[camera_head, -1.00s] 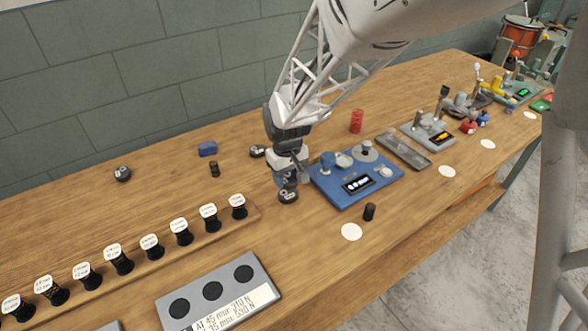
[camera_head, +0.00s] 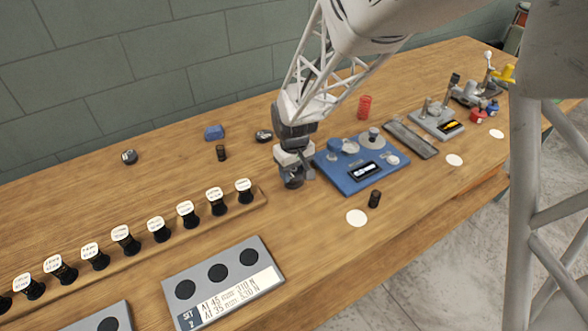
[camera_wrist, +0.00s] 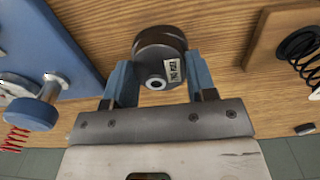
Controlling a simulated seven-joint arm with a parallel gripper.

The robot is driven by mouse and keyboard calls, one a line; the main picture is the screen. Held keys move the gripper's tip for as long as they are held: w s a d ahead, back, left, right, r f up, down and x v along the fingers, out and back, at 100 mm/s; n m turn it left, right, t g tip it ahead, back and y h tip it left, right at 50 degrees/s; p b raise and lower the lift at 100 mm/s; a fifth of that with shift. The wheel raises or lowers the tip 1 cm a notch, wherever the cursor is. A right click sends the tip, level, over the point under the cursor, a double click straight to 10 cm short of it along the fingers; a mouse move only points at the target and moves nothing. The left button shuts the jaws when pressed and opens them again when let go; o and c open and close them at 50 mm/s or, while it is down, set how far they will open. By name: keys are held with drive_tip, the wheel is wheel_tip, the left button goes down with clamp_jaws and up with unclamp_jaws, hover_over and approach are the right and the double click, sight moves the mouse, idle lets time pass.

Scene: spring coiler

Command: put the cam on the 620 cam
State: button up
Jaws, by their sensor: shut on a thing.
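My gripper (camera_wrist: 160,82) is shut on a dark round cam (camera_wrist: 155,45). The cam has a pale hub with a hole and a small white label, which I cannot read surely. In the head view my gripper (camera_head: 292,182) is low at the table, just left of the blue coiler (camera_head: 350,186), and mostly hides the held cam. I cannot tell whether the cam touches the table. Two more dark cams with pale tops lie on the wood, one at the far left (camera_head: 129,157) and one behind my gripper (camera_head: 263,136). I cannot read their labels.
A rack (camera_head: 262,198) of several labelled springs stands at the left front. A grey set plate (camera_head: 211,301) lies before it. A small black cylinder (camera_head: 374,199) and a white disc (camera_head: 356,218) lie in front of the coiler. A red spring (camera_head: 364,107) stands behind it.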

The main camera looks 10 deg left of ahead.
sight(294, 172)
drive_tip(key=o, duration=1.1)
wheel_tip(294, 172, up, 12)
drive_tip(key=shift+r, duration=0.15)
idle(0.7)
